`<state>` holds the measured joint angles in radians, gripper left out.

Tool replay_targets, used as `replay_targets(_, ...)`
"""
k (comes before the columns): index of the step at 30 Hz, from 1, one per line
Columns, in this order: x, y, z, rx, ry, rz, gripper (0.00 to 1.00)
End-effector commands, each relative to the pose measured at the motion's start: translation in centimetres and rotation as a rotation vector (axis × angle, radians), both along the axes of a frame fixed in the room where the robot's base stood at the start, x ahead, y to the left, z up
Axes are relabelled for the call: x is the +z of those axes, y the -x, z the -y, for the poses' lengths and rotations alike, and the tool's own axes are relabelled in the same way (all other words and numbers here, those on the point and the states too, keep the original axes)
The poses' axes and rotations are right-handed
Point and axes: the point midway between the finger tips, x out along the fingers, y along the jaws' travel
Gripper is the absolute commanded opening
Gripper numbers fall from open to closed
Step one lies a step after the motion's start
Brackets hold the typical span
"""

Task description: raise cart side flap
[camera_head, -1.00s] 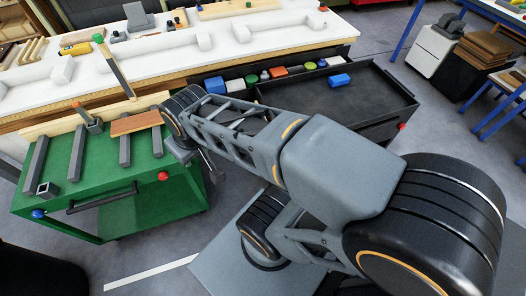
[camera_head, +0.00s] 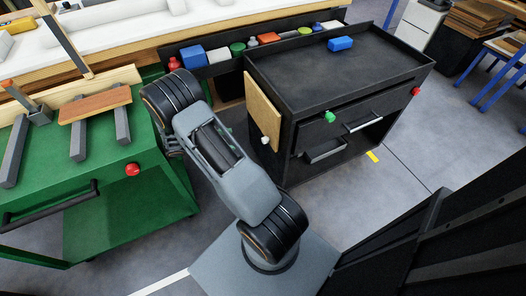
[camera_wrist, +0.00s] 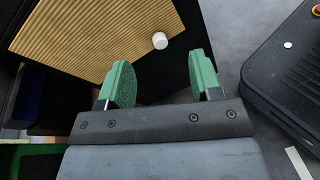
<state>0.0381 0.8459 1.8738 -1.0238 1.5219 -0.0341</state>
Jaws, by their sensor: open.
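The black cart (camera_head: 345,65) stands right of my arm in the head view. Its tan side flap (camera_head: 262,105) hangs down along the cart's left side, with a small pale knob (camera_head: 265,140) low on it. In the wrist view the flap (camera_wrist: 100,40) is a ribbed tan panel with a white knob (camera_wrist: 160,41). My gripper (camera_wrist: 162,80) is open and empty, its two green fingers apart. The knob shows just beyond the fingertips, roughly between them, apart from both. In the head view my arm hides the gripper.
A green cart (camera_head: 150,200) with bars and a wooden board (camera_head: 95,103) stands at the left. A rack of coloured items (camera_head: 240,48) runs behind. Open floor (camera_head: 400,130) lies right of the cart.

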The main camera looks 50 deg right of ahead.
Motion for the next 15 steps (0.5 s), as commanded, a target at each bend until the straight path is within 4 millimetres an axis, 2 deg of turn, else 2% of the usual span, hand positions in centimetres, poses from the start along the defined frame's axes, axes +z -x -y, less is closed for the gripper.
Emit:
replay_targets(1,-2.9,-0.1,0.4,0.023,0.028,-0.047,0.59)
replay_targets(6,-7.7,-0.7,1.4,0.097,0.11,-0.159,0.59)
replay_targets(10,-10.0,-0.8,1.8,0.135,0.148,-0.21,0.59)
replay_targets(15,-11.1,-0.6,2.7,0.155,0.172,-0.238,0.59)
